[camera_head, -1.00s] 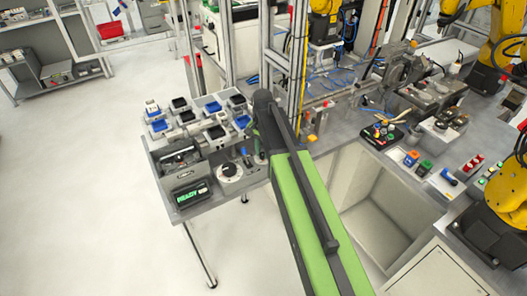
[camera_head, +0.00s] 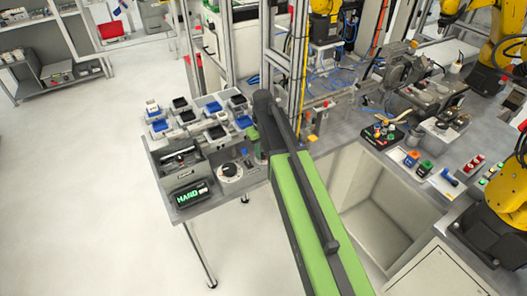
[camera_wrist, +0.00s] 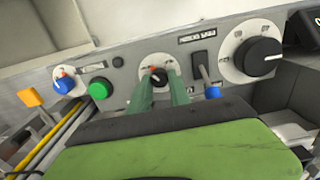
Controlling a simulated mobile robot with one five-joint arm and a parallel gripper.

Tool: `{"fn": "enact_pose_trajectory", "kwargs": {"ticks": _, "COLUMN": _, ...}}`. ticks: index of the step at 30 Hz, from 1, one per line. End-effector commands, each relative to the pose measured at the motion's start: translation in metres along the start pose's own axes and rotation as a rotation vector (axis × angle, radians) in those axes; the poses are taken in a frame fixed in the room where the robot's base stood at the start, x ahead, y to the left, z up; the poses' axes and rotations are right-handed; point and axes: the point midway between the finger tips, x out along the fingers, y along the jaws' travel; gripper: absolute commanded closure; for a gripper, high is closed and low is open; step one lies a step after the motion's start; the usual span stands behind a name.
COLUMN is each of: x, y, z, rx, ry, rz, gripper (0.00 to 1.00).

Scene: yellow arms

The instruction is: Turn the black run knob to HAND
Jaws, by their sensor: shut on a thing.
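In the wrist view, a small black knob with a red mark (camera_wrist: 159,76) sits on a round pale plate on the grey panel. My gripper (camera_wrist: 161,84) has its two green fingers on either side of this knob, closed on it. The fingers hide parts of the knob and plate, and I cannot read the position marks. In the head view my arm's dark end hides most of this spot.
On the panel, a blue knob (camera_wrist: 65,83) and green button (camera_wrist: 100,89) are left; a blue-tipped lever (camera_wrist: 212,91) and large black dial (camera_wrist: 258,56) are right. A display (camera_head: 189,194) shows green text like "HARD". Small bins (camera_head: 215,131) stand behind.

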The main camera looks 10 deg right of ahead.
Motion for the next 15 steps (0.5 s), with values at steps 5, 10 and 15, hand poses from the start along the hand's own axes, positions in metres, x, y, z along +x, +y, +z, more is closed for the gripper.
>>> {"fn": "enact_pose_trajectory", "kwargs": {"ticks": 5, "x": -0.0002, "y": 0.0004, "z": -0.0018, "rx": -0.104, "ry": 0.005, "rz": 0.002, "gripper": 1.00}}
{"fn": "enact_pose_trajectory", "kwargs": {"ticks": 10, "x": -0.0003, "y": 0.0002, "z": -0.0018, "rx": -0.171, "ry": 0.005, "rz": 0.003, "gripper": 1.00}}
{"fn": "enact_pose_trajectory", "kwargs": {"ticks": 15, "x": -0.0003, "y": 0.0001, "z": -0.0018, "rx": -0.206, "ry": 0.005, "rz": 0.003, "gripper": 1.00}}
